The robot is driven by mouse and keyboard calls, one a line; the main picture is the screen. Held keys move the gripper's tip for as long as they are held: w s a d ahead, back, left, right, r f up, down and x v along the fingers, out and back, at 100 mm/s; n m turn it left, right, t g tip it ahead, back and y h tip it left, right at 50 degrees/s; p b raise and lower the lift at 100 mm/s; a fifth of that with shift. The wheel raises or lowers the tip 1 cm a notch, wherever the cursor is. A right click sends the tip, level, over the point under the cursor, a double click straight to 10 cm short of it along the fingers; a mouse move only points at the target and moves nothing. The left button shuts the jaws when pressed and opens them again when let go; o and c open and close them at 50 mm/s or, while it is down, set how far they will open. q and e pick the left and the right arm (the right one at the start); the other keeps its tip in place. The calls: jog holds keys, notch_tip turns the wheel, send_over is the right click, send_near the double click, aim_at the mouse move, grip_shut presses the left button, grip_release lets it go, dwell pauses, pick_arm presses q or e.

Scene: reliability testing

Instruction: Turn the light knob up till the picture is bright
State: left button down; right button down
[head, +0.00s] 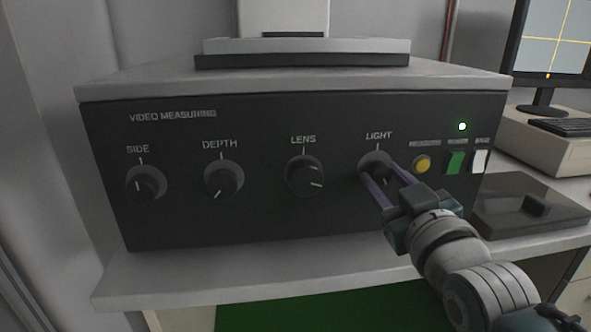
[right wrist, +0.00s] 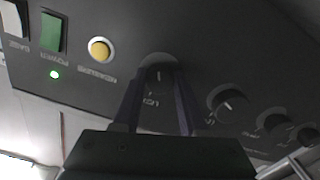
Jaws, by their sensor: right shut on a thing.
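The light knob (head: 376,163) is a dark round knob under the word LIGHT on the black front panel (head: 270,225) of the video measuring unit. My right gripper (head: 382,181) has its two fingers on either side of this knob and is shut on it. The fingers hide part of the knob in the head view. In the right wrist view the knob (right wrist: 158,75) sits between the fingertips, with a pale pointer line on it. The monitor (head: 553,42) at the upper right shows a grey-blue picture with yellow crosslines. My left gripper is not in view.
Knobs for side (head: 147,183), depth (head: 223,179) and lens (head: 304,175) are in a row to the left. A yellow button (head: 422,164), a green switch (head: 456,163) and a white switch (head: 479,162) are close on the right. A dark flat box (head: 522,212) lies beside the unit.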

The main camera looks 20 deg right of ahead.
jog(key=shift+c, duration=2.2)
grip_release()
jog(key=p+v, duration=0.1)
jog(key=v, duration=0.9)
jog(key=shift+p, duration=0.4)
jog(key=shift+w, duration=0.1)
